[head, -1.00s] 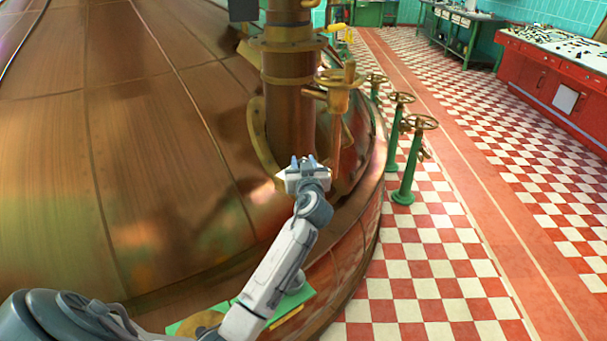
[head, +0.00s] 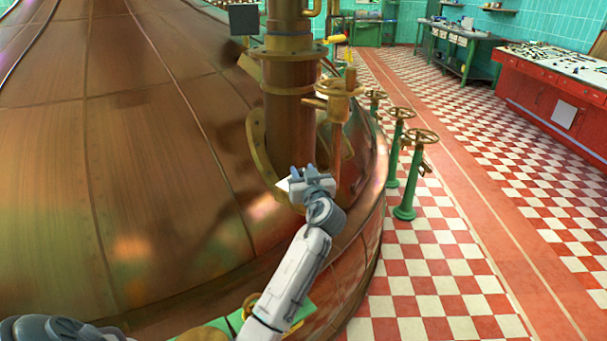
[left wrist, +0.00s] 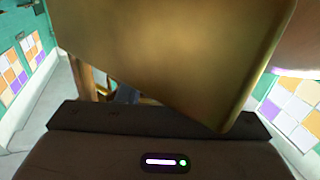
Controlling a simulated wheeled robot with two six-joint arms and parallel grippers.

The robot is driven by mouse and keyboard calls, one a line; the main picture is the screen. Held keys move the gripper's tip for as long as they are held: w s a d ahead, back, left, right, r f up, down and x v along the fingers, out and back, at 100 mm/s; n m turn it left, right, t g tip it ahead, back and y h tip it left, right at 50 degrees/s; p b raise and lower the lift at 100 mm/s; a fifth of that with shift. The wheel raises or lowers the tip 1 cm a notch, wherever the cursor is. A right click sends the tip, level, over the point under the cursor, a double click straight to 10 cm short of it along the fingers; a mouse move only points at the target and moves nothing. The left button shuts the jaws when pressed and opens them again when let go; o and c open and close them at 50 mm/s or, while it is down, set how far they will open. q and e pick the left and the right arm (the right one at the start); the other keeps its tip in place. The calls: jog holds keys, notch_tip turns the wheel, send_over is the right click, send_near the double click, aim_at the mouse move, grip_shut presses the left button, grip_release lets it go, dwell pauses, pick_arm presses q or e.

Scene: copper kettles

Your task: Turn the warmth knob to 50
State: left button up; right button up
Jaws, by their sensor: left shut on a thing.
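My left gripper (head: 308,174) is at the foot of the thick copper pipe on the kettle, with its bluish fingertips pointing away from me. It is shut on a brass-coloured piece (left wrist: 180,55), which fills the upper middle of the left wrist view as a smooth, flat-faced block close to the camera. I cannot tell whether this piece is the warmth knob. No number or dial mark is legible in either view. The contact between fingers and piece is hidden. My right gripper is not in view.
The large copper kettle (head: 150,190) fills the left. The copper pipe (head: 290,110) rises beside a brass handwheel (head: 340,87). Green valve stands (head: 405,190) line the kettle's right side. A red console (head: 545,95) stands far right. The checkered floor between is open.

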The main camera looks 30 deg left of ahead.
pick_arm(q)
jog(key=o, duration=1)
jog(key=shift+c, duration=0.2)
jog(key=shift+s+d, duration=0.15)
jog(key=shift+d, duration=0.05)
jog(key=b+v, duration=0.2)
jog(key=v, duration=0.8)
jog(key=shift+b, duration=0.35)
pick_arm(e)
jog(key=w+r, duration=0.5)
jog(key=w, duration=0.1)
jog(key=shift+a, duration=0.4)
pick_arm(q)
jog(key=shift+s+d, duration=0.1)
jog(key=shift+d, duration=0.05)
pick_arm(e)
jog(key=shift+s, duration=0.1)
